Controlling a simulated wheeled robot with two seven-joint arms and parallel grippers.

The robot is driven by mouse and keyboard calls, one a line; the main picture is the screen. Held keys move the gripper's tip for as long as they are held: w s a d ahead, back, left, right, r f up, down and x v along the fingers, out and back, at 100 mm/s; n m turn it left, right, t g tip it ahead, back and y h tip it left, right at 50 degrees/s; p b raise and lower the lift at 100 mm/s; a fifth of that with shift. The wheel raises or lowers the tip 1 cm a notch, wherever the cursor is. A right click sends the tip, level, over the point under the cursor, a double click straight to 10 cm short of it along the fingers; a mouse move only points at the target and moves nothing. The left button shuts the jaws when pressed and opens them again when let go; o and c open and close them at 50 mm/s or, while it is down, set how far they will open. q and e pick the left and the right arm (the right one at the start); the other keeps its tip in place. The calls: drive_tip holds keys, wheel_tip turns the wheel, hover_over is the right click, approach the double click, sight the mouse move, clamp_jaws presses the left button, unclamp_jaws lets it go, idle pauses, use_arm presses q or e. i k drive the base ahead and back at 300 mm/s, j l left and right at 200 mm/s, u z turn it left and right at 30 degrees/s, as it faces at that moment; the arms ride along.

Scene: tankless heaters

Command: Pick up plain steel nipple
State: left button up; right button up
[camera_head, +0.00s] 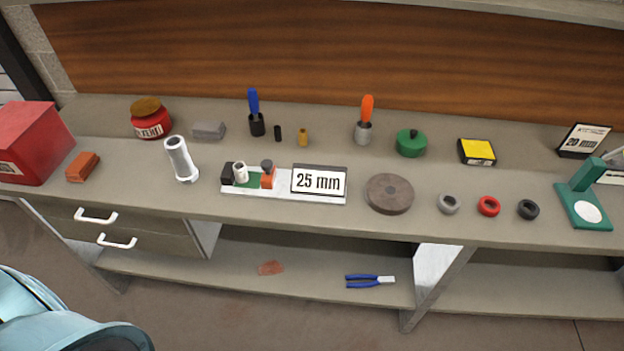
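No label marks the plain steel nipple, and I cannot tell for sure which piece it is. A short pale grey hollow cylinder (240,173) stands upright on a white holder (322,199) with a green patch, between a black block (227,174) and an orange block with a dark top (268,176). A larger pale grey tube (180,158) stands slightly tilted to its left. A small black cylinder (277,133) and a small brass-coloured piece (302,138) stand behind the holder. Neither gripper is in view.
A "25 mm" sign (319,181) stands on the holder's right part. A brown disc (389,194), grey (448,204), red (489,206) and black rings (528,209) lie right. A red box (33,142) is far left. Blue-handled pliers (370,281) lie on the lower shelf.

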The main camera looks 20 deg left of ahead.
sight(240, 170)
drive_tip(key=k+j+z, duration=0.1)
drive_tip(key=j, duration=0.3)
drive_tip(key=k+j+z, duration=0.15)
drive_tip(key=j, duration=0.25)
drive_tip(key=k+j+z, duration=0.1)
drive_tip(key=j, duration=0.3)
drive_tip(key=k+j+z, duration=0.1)
drive_tip(key=j, duration=0.25)
drive_tip(key=k+j+z, duration=0.1)
drive_tip(key=j, duration=0.25)
drive_tip(key=k+j+z, duration=0.15)
drive_tip(key=k+j, duration=0.1)
drive_tip(key=j, duration=0.1)
